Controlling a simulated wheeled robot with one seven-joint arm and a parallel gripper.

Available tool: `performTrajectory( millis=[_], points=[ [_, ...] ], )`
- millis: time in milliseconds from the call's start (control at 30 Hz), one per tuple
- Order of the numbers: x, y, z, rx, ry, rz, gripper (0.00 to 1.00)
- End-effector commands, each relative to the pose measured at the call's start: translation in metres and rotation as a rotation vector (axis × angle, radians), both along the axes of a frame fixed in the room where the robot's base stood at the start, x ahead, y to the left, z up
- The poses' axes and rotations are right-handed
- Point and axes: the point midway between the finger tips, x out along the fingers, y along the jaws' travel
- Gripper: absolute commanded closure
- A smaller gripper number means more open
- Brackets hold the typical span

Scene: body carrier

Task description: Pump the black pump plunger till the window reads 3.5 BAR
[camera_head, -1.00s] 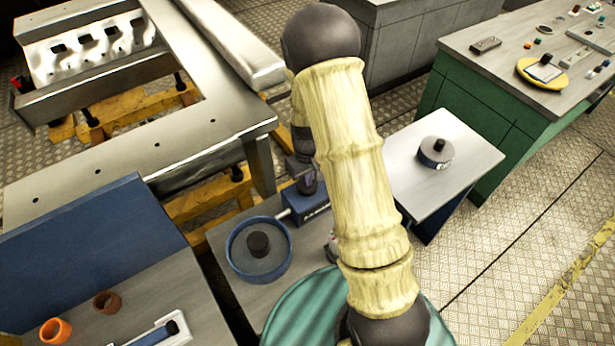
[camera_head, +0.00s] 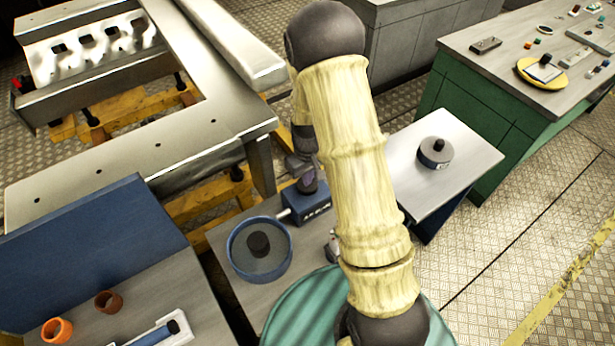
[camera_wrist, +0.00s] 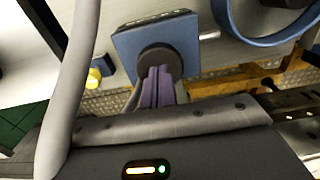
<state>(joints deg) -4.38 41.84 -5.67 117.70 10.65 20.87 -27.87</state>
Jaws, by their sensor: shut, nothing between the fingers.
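The pump is a small blue block (camera_head: 311,208) on the grey bench. A pale readout shows on its front face in the head view, too small to read. Its round black plunger (camera_wrist: 160,62) stands on top; the block also shows in the wrist view (camera_wrist: 125,42). My gripper (camera_wrist: 158,72) is shut and empty, its purple fingertips at the plunger's cap. They overlap the cap in the picture; I cannot tell if they press on it. In the head view my arm partly hides the gripper.
A round blue dish (camera_head: 236,268) with a black knob stands left of the pump. A grey weight (camera_head: 436,150) sits on the small table at right. A steel frame (camera_head: 130,160) lies behind, and a blue panel (camera_head: 95,250) stands at left.

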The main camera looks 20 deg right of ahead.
Motion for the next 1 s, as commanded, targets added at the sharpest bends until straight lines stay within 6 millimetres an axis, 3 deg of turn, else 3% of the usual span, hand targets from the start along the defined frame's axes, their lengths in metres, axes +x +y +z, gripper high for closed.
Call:
performTrajectory(
  millis=[33,267,700,1000],
  points=[
    [0.0,0.0,0.013,0.001,-0.002,0.0,1.0],
    [0.002,0.0,0.037,0.0,-0.009,0.0,1.0],
    [0.002,0.0,0.105,0.0,-0.009,0.0,1.0],
    [0.001,0.0,0.113,0.0,-0.005,-0.001,1.0]
  ],
)
